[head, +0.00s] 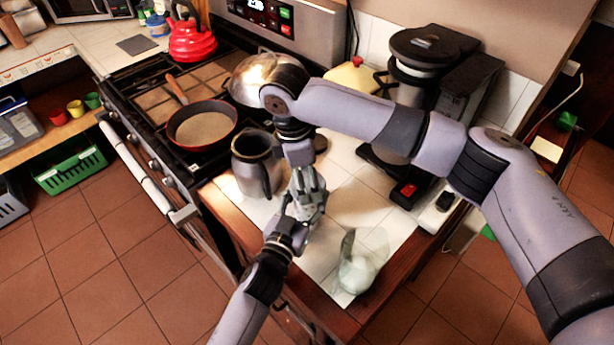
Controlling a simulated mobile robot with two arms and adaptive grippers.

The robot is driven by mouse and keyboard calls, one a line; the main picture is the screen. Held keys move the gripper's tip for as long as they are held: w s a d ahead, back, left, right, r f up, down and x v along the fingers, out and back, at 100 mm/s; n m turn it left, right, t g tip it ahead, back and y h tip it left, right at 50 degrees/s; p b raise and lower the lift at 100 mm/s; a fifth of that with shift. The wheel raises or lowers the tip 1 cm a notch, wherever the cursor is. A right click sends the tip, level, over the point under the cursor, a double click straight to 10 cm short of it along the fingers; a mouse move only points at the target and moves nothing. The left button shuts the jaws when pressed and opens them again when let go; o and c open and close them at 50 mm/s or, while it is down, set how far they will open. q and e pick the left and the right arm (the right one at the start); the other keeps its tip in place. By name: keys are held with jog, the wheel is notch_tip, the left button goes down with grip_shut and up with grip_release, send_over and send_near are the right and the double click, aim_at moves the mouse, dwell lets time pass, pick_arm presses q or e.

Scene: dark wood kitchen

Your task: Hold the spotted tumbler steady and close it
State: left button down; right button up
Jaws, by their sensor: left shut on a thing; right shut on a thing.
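My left gripper (296,215) comes up from the bottom of the head view, shut, over the white tiled counter. My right gripper (308,190) points down from above and is shut just above it. The two grippers meet closely, and their fingers overlap in the picture. The spotted tumbler cannot be made out clearly; what the grippers hold between them is almost wholly hidden by the fingers. Its spots, its lid and how the lid sits cannot be told.
A dark steel jug (254,165) stands close left of the grippers. A clear glass vessel (360,262) stands near the counter's front right edge. A coffee machine (427,75) is behind my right arm. A red pan (202,125) is on the stove at left.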

jog(key=m+g, duration=0.1)
jog(key=m, duration=0.6)
jog(key=shift+m, duration=0.3)
jog(key=m+g+y, duration=0.1)
jog(key=m, duration=0.5)
jog(key=shift+m, duration=0.4)
jog(key=m+y, duration=0.1)
jog(key=m, duration=0.5)
jog(key=shift+w+d+m, duration=0.1)
jog(key=shift+d+m, duration=0.05)
jog(key=shift+m, duration=0.15)
jog(key=m, duration=0.4)
jog(key=shift+y, duration=0.3)
jog(key=m, duration=0.3)
jog(key=shift+d, duration=0.1)
jog(key=o, duration=0.9)
jog(key=shift+o, duration=0.2)
